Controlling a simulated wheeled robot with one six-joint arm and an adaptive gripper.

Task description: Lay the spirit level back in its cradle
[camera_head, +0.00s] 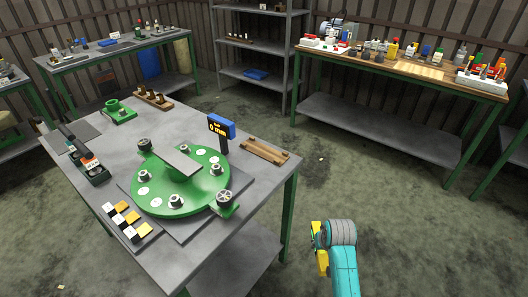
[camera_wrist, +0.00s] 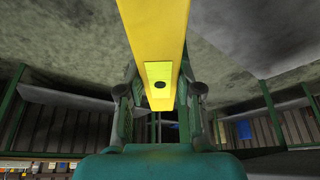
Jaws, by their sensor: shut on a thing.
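The yellow spirit level (camera_wrist: 155,40) is in my gripper (camera_wrist: 160,98), running from between the fingers to the top edge of the wrist view. A small window with a dark spot shows on its near end. In the head view, part of the level (camera_head: 321,260) shows at the left side of my arm's end, over the floor to the right of the main table. My arm hides the fingers there. A low wooden holder with slats (camera_head: 264,151), which looks like the cradle, lies empty at the table's right edge.
The grey main table (camera_head: 262,187) bears a green round disperser base (camera_head: 205,197) with several fittings, and a small display (camera_head: 218,128) stands close to the wooden holder. A tray of black, white and yellow blocks (camera_head: 128,222) lies in front. Open floor separates my arm from the table.

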